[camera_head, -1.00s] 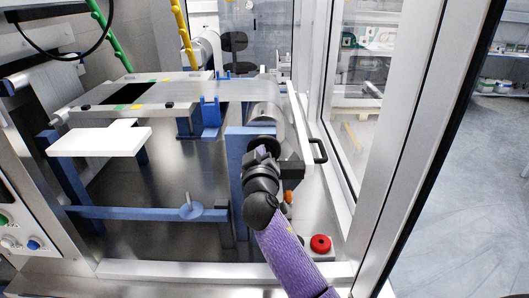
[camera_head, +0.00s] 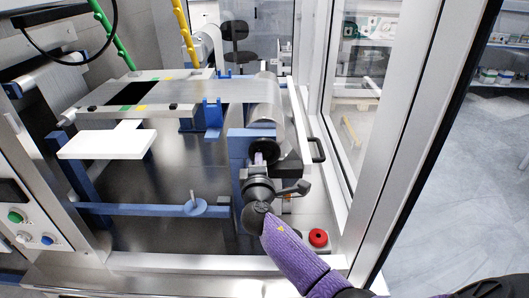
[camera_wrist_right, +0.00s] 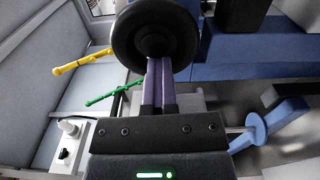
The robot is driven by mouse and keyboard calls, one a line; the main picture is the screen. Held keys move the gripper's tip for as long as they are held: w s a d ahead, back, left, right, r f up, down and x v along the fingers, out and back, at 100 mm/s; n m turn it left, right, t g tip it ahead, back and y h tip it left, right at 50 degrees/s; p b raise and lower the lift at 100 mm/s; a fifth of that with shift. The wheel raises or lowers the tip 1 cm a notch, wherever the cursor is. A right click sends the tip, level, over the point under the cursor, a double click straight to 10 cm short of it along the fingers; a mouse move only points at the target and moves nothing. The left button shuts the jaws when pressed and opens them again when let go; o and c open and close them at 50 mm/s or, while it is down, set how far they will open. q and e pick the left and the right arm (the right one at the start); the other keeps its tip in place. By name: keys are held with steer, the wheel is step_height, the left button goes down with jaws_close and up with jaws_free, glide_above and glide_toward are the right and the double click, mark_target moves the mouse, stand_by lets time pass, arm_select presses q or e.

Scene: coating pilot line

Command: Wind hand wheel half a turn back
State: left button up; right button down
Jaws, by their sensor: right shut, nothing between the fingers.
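The black hand wheel (camera_head: 264,150) is mounted on a blue upright at the near end of the steel roller. In the right wrist view, the wheel (camera_wrist_right: 155,36) is large at the top, with a round hub in the middle. My right gripper (camera_head: 259,159) is in front of the wheel, its purple fingers pointing at it. In the right wrist view, the fingers (camera_wrist_right: 158,68) are shut together and empty. Their tips overlap the wheel's lower part below the hub; I cannot tell if they touch it. My left gripper is not in view.
A blue disc with a peg (camera_head: 191,206) is on a low blue bar to the left. A red button (camera_head: 318,238) is near my right arm. A black door handle (camera_head: 317,150) and the glass frame stand close on the right. A white plate (camera_head: 105,145) juts out at left.

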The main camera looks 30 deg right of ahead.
steer(key=n, duration=0.2)
steer(key=n+p, duration=0.1)
steer(key=n, duration=0.2)
steer(key=n+p, duration=0.1)
steer(key=n, duration=0.1)
steer(key=shift+d+f, duration=0.1)
steer(key=shift+d, duration=0.2)
